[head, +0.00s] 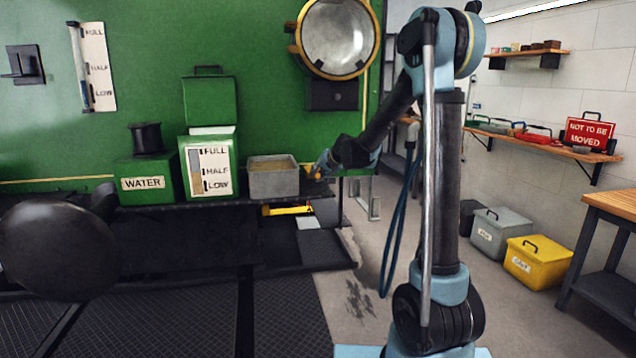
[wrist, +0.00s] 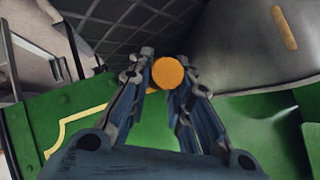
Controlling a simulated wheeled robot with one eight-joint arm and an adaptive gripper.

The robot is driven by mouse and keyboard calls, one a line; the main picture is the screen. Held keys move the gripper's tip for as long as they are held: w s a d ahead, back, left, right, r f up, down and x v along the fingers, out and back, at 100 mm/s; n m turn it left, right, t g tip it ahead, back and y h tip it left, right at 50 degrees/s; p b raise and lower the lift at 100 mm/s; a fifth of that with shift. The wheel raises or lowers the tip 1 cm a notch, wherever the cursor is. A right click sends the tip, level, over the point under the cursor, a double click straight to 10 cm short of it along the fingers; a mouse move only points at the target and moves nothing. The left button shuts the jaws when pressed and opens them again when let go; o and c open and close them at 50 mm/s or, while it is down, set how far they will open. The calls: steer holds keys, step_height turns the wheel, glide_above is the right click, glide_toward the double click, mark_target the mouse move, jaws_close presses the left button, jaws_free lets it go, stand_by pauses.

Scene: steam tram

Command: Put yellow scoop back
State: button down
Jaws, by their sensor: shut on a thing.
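My gripper (head: 322,164) is at the right end of the dark shelf, just right of the grey open bin (head: 274,182). In the wrist view my gripper (wrist: 166,85) has both fingers closed around the yellow scoop (wrist: 168,72), which shows as a round orange-yellow end between the fingertips. The rest of the scoop is mostly hidden there. In the head view a small orange part of the scoop (head: 306,167) shows at the fingertips, close to the bin's right side. The bin holds sandy brown material. I cannot tell whether the scoop touches the bin.
A green box with a level gauge (head: 209,170) and a green water box (head: 147,181) stand left of the bin. A yellow object (head: 288,210) lies below the shelf. A round lamp (head: 337,38) hangs above. Grey and yellow lidded bins (head: 537,262) stand on the floor at right.

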steer(key=shift+f, duration=1.25)
steer(key=c, duration=1.8)
jaws_free()
steer(key=shift+o, duration=0.2)
steer(key=shift+s+d, duration=0.1)
steer(key=v, duration=1.2)
steer(key=s+d+f+g+h, duration=0.2)
steer(key=s+d+f, duration=0.3)
steer(key=s, duration=0.8)
steer(key=s+d+f+g+h, duration=0.2)
steer(key=s+d+f, duration=0.4)
steer(key=s+d, duration=0.4)
steer(key=s+d+f+g+h, duration=0.2)
steer(key=s+d+f, duration=0.4)
steer(key=s, duration=1.2)
steer(key=shift+s+d+g+h, duration=0.2)
steer(key=shift+d+g+h, duration=0.1)
steer(key=shift+d, duration=0.6)
steer(key=shift+f, duration=0.1)
